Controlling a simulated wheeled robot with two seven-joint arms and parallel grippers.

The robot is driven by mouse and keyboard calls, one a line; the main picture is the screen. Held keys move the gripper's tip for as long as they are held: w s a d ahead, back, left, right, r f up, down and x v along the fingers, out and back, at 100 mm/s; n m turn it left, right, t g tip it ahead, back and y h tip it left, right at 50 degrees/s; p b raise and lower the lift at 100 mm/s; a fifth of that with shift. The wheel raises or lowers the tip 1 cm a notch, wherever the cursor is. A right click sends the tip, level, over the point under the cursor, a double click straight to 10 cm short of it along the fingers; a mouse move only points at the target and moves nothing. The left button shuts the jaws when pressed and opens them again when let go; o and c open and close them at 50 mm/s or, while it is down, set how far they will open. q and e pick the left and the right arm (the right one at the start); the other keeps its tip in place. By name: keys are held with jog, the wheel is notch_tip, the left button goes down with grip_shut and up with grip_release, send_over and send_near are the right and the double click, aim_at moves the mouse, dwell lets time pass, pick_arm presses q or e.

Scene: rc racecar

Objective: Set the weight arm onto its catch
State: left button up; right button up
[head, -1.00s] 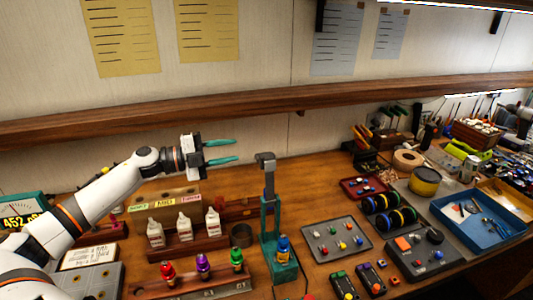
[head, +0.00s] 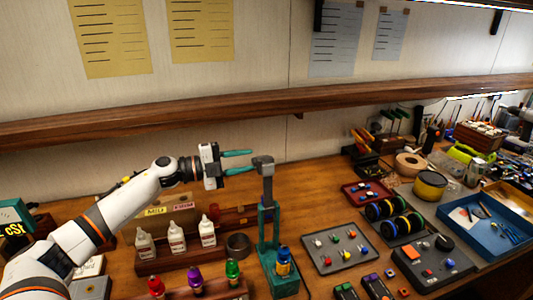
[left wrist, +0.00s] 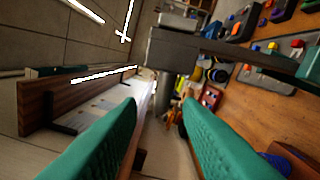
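The weight arm is a grey bar with a blocky grey head (head: 263,161), standing upright on a teal stand (head: 269,240) in the head view. My left gripper (head: 246,162) is open, its two teal fingers pointing right, with the tips just left of the grey head. No contact is clear. In the left wrist view the open fingers of my left gripper (left wrist: 155,115) frame empty space, and the grey head and bar (left wrist: 170,50) lie just beyond them. I cannot make out the catch. My right gripper is not in view.
White bottles (head: 176,238) and coloured bottles (head: 194,280) stand in racks to the left. A grey tray of knobs (head: 338,245) lies to the right. A wooden shelf (head: 300,106) runs along the wall behind.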

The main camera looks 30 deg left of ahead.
aim_at(266, 157)
pick_arm(q)
jog(key=p+x, duration=0.2)
jog(key=x, duration=0.3)
jog(key=shift+w+d, duration=0.15)
jog(key=shift+w, duration=0.3)
jog(key=shift+w+d, duration=0.3)
jog(key=shift+d, duration=0.05)
jog(key=shift+f, duration=0.1)
grip_shut()
